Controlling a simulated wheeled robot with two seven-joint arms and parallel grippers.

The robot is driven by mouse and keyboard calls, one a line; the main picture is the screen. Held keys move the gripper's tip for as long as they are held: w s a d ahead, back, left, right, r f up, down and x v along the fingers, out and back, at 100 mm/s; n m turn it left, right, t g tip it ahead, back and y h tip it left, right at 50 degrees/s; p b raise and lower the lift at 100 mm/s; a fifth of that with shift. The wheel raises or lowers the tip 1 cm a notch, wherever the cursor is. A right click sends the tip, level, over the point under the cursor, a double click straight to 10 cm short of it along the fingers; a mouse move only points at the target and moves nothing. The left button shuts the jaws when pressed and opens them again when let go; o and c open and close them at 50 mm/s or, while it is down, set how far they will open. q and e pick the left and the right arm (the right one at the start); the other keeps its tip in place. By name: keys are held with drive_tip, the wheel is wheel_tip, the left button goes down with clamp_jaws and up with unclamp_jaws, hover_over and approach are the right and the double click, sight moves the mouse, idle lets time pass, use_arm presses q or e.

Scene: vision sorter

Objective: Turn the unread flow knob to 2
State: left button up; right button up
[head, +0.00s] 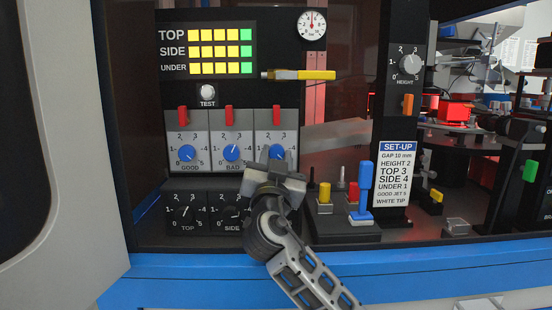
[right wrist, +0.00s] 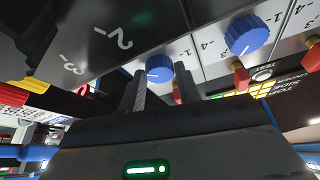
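The third blue flow knob (head: 277,152) is in the right-hand panel of the row, under a red lever. Its name label is hidden behind my right gripper, and I cannot read its pointer clearly. My right gripper (head: 276,172) is just in front of and below this knob in the head view. In the right wrist view the two fingers (right wrist: 162,80) are apart, with the blue knob (right wrist: 160,68) showing between their tips. Contact with the knob cannot be made out. My left gripper is not in view.
The GOOD knob (head: 186,153) and BAD knob (head: 232,153) sit to the left. Black TOP (head: 185,212) and SIDE (head: 231,213) dials lie below. A blue lever (head: 365,180) stands at right, beside the SET-UP card (head: 397,175). A yellow-handled tool (head: 315,75) is above.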

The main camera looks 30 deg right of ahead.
drive_tip(key=c, duration=0.4)
drive_tip(key=shift+c, duration=0.2)
